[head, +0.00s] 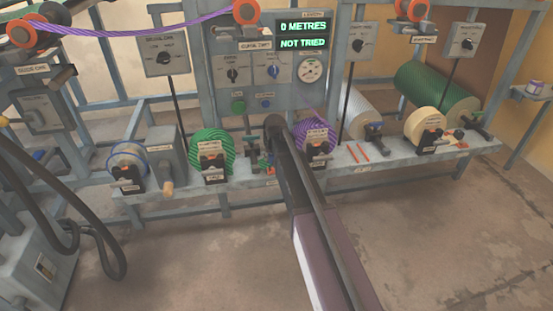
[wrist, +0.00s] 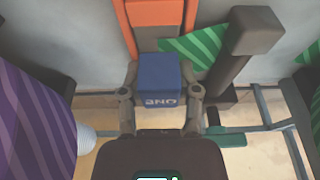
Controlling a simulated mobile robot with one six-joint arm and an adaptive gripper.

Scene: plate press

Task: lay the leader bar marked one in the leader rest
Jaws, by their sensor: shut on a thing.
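In the wrist view a blue block marked ONE (wrist: 159,82), its lettering upside down, sits between the two fingers of my gripper (wrist: 160,90). The fingers press on its left and right sides. I take this block to be the leader bar's marked part; its full length does not show. In the head view my arm covers most of the gripper, which is at the bench between the green and purple rolls. I cannot make out the leader rest for certain.
A dark post (wrist: 252,32) and green striped material (wrist: 195,48) stand close right of the block. The purple roll (head: 314,137) is near on the right in the head view; the green roll (head: 212,152) is left. Orange strips (head: 358,153) lie on the bench (head: 385,158).

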